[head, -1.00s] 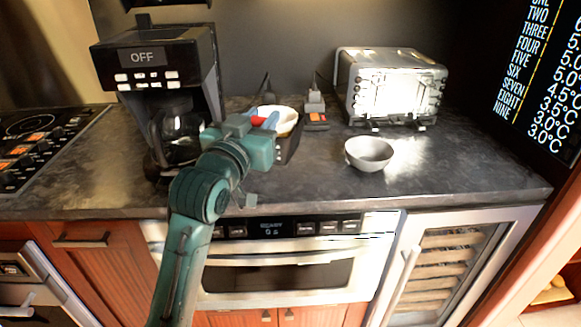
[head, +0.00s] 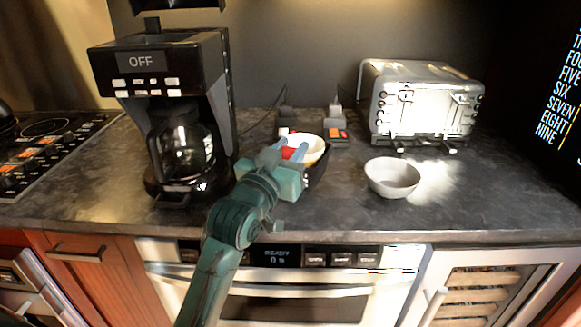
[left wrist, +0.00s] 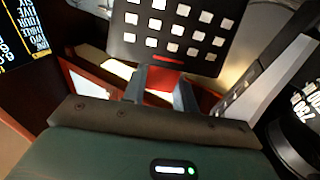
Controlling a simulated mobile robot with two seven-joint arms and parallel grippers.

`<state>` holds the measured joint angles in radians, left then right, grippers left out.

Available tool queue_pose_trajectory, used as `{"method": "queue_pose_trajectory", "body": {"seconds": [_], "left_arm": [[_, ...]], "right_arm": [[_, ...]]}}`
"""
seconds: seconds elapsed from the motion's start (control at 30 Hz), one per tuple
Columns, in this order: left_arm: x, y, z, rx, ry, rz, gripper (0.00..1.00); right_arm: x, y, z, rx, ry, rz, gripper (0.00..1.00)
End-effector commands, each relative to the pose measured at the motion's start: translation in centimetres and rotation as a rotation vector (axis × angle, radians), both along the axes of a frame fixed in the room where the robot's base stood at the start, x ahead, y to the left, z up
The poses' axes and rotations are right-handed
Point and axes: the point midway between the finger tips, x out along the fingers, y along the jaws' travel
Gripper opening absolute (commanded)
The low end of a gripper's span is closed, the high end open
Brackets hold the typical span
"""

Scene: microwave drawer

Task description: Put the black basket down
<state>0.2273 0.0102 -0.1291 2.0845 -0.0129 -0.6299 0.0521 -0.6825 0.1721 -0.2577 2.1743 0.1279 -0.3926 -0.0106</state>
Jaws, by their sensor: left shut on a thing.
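The black basket (head: 319,174) is at the middle of the dark counter in the head view, partly hidden behind my left gripper (head: 294,153). A cream-white bowl (head: 313,148) shows inside its rim. In the left wrist view its black wall with rows of square holes (left wrist: 128,42) stands just beyond the fingers. My left gripper (left wrist: 165,88) is shut on the basket, with a red part (left wrist: 168,78) between its fingers. I cannot tell whether the basket's bottom touches the counter. My right gripper is not in view.
A black coffee maker (head: 165,75) with a glass pot stands left of the basket. A grey bowl (head: 392,178) and a silver toaster (head: 420,100) are to the right. A small dark item with an orange part (head: 337,135) lies behind. The counter's front (head: 350,212) is clear.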

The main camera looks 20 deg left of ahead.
Motion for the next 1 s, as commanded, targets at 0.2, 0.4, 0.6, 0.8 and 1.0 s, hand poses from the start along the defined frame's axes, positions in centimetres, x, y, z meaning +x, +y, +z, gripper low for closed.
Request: {"method": "queue_pose_trajectory", "body": {"seconds": [0.2,0.4,0.6,0.8,1.0], "left_arm": [[0.0,0.0,-3.0,0.001,0.002,0.001,0.00],[0.0,0.0,-3.0,0.001,0.000,0.001,0.00],[0.0,0.0,-3.4,0.001,0.001,0.000,0.00],[0.0,0.0,-3.4,0.001,0.002,0.000,0.44],[0.0,0.0,-3.4,0.001,0.002,0.000,0.50]], "right_arm": [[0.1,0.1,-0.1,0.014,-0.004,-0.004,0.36],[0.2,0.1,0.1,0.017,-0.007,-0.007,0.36],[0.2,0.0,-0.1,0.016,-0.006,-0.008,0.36],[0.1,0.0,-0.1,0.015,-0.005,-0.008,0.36],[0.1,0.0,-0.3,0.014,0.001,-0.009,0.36]]}}
